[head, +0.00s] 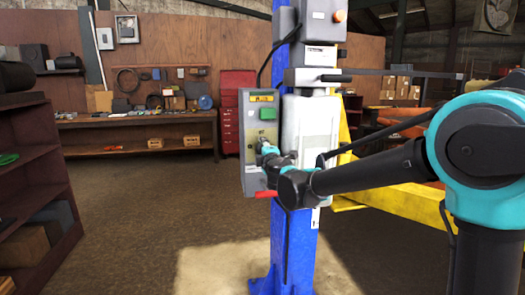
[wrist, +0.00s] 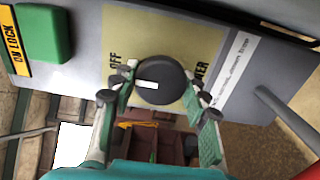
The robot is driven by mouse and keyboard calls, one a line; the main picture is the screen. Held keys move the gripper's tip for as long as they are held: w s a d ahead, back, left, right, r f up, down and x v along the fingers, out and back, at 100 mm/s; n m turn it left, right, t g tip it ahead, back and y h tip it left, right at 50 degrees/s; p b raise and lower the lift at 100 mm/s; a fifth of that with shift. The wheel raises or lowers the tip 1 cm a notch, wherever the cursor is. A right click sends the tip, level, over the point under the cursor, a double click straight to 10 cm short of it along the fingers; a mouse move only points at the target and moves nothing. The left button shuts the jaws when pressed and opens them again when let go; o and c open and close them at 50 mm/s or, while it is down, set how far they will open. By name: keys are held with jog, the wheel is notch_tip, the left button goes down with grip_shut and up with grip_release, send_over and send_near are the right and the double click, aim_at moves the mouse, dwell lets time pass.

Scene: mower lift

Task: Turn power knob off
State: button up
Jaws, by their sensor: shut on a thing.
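The power knob (wrist: 160,80) is a round black dial with a white mark. It sits on a beige plate (wrist: 150,30) printed OFF and, partly hidden, POWER. In the wrist view its white mark lies on the side toward the word OFF. My gripper (wrist: 162,92) has a finger on each side of the knob and is shut on it. In the head view my gripper (head: 263,147) is at the front of the grey control panel (head: 251,180), and the knob there is mostly hidden by it.
A green button (head: 264,113) is above the knob on the panel, beside a yellow label. A red handle (head: 266,194) projects below. The panel is on a blue post (head: 285,240). A yellow lift frame (head: 400,200) stands behind my arm. Open floor lies left.

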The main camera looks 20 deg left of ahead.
dwell(0.3)
jog(key=o, duration=1.1)
jog(key=shift+s, duration=0.1)
jog(key=v, duration=1.2)
